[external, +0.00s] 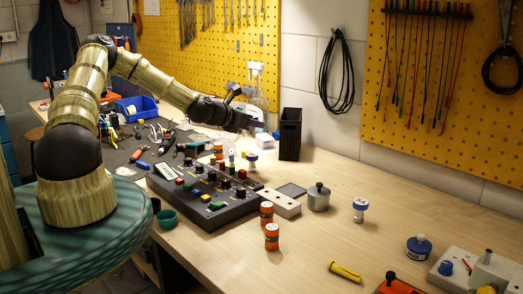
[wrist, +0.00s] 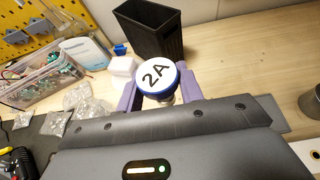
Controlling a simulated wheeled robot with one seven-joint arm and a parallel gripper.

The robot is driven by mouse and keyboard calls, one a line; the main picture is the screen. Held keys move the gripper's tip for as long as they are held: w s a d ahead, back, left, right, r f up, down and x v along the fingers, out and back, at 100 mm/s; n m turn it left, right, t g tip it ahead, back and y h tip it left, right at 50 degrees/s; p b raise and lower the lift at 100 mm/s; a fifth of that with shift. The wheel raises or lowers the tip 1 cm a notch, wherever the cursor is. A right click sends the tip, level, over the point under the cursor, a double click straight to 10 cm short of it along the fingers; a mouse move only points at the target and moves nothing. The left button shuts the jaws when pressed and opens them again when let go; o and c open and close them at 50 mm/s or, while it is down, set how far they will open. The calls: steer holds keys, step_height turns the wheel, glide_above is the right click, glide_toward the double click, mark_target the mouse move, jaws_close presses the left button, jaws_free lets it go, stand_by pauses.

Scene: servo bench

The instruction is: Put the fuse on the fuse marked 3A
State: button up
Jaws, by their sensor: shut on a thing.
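My gripper (external: 248,123) is over the back of the bench, left of the black bin. In the wrist view its purple fingers (wrist: 162,90) are shut on a fuse (wrist: 157,76) with a round white top, a blue rim and the mark 2A. A metallic body shows partly below that top. In the external view a white-topped, blue-rimmed fuse (external: 360,205) stands upright on the bare bench at the right; its mark is too small to read. A similar blue-and-white piece (external: 252,158) shows below my gripper. I cannot read 3A anywhere.
A black bin (external: 290,135) stands near the wall. A control box (external: 205,190), orange-and-white jars (external: 272,238), a metal pot (external: 318,198) and a block with holes (external: 279,203) occupy the middle. A blue-capped jar (external: 418,249) is at right. Bare wood surrounds the standing fuse.

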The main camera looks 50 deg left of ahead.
steer(key=shift+f, duration=1.3)
steer(key=shift+f+p, duration=0.7)
steer(key=shift+f, duration=1.35)
steer(key=shift+f, duration=0.1)
steer(key=o, duration=1)
